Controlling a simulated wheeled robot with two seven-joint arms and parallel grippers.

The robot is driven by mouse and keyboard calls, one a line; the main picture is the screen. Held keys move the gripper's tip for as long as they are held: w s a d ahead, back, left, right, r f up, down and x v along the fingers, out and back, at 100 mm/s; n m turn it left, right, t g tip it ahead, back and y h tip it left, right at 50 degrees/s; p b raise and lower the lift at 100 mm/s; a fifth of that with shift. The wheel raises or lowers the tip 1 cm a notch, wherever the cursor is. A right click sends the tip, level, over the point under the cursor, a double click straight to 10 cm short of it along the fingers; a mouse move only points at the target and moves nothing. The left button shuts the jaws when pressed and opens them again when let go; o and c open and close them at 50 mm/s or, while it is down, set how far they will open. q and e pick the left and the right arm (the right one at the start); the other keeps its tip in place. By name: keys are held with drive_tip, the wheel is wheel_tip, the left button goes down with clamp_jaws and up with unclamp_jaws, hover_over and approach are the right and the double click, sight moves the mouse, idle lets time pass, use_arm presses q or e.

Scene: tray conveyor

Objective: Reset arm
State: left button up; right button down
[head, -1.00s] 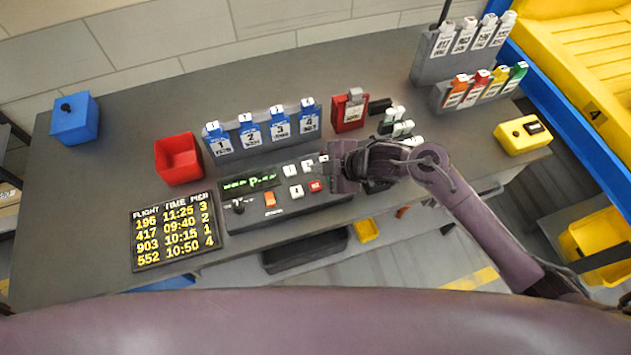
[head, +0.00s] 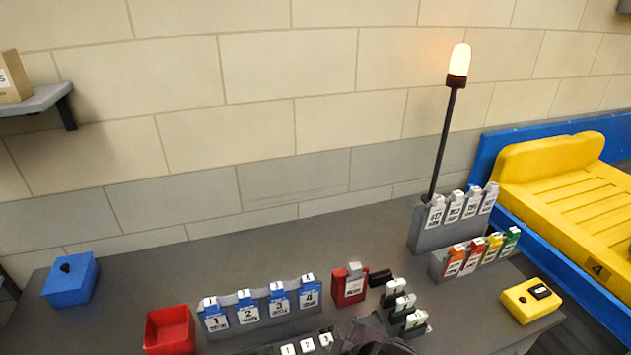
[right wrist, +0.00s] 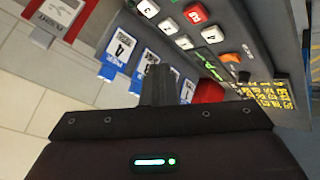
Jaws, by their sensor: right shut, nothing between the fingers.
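My right arm shows only as a dark purple part at the bottom edge of the head view, below the red tag box (head: 350,287); its fingertips are not clear there. In the right wrist view my right gripper (right wrist: 158,85) is shut, its dark fingers together with nothing between them. The fingers appear in front of the row of blue numbered tags (right wrist: 120,52) and beside the keypad console (right wrist: 215,20). Whether they touch anything cannot be told. My left gripper is in neither view.
On the grey table stand a blue box (head: 70,282), a red bin (head: 170,330), a grey rack (head: 262,314) of blue tags, coloured tags (head: 475,255) and a yellow box (head: 531,300). A lit lamp pole (head: 446,140) rises at the back. The back left tabletop is clear.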

drive_tip(key=s+d+r+m+g+h, duration=0.3)
drive_tip(key=s+d+m+g+h, duration=0.15)
drive_tip(key=s+d+m, duration=0.9)
wheel_tip(320, 180, down, 34)
drive_tip(key=s+d+n+b, duration=0.2)
drive_tip(key=s+b, duration=0.1)
drive_tip(key=b, duration=0.2)
drive_tip(key=s+d+f+g+b, duration=0.1)
drive_tip(key=s+d+f+b, duration=0.2)
drive_tip(key=s+f, duration=1.6)
wheel_tip(320, 180, down, 3)
drive_tip(key=shift+s+g, duration=0.25)
drive_tip(key=shift+g, duration=0.1)
drive_tip(key=shift+h, duration=0.25)
